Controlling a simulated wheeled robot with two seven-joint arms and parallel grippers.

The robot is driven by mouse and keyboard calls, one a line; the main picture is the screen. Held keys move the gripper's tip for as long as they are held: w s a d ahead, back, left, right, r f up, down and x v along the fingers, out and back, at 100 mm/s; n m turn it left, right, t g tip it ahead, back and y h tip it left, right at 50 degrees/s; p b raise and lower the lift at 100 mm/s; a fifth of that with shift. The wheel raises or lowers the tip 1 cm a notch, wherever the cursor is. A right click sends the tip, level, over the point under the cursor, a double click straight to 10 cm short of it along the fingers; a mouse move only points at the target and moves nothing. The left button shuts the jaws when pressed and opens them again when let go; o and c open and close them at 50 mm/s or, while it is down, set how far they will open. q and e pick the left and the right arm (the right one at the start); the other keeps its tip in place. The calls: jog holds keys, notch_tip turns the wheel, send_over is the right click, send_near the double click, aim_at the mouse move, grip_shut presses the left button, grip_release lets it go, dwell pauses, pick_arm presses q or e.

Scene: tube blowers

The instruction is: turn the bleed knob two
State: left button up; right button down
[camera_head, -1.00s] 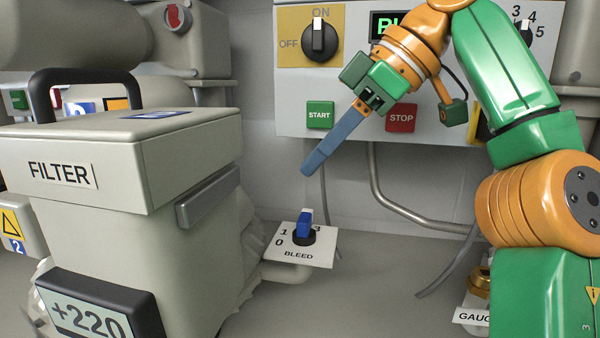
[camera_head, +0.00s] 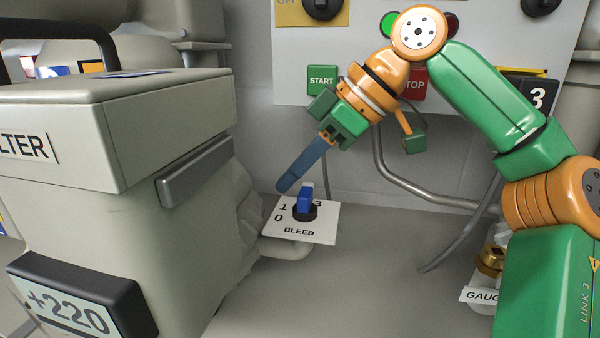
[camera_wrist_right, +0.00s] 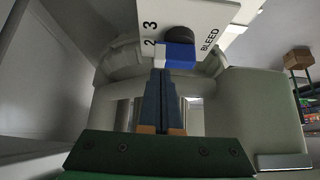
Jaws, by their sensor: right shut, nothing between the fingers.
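The bleed knob (camera_head: 304,206) has a blue handle on a dark round base, on a white plate (camera_head: 322,230) marked BLEED. My left gripper is out of view.
The filter housing (camera_head: 150,130) stands close on the left, with a +220 display (camera_head: 75,298). Behind is a control panel (camera_head: 290,85) with a START button (camera_head: 322,80). A bent pipe (camera_head: 400,188) runs at the right. The floor in front of the bleed plate is clear.

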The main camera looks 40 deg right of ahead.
jog(key=shift+s+d+r, duration=0.15)
jog(key=shift+s+d, duration=0.15)
jog(key=shift+s, duration=0.5)
jog(key=shift+w+a, duration=0.1)
jog(key=shift+w, duration=0.1)
jog(key=shift+s+d+m+t+h, duration=0.2)
jog(key=shift+d+m+t+h, duration=0.15)
jog(key=shift+m+h, duration=0.65)
jog(key=shift+m, duration=0.5)
jog(key=shift+a+f, duration=0.2)
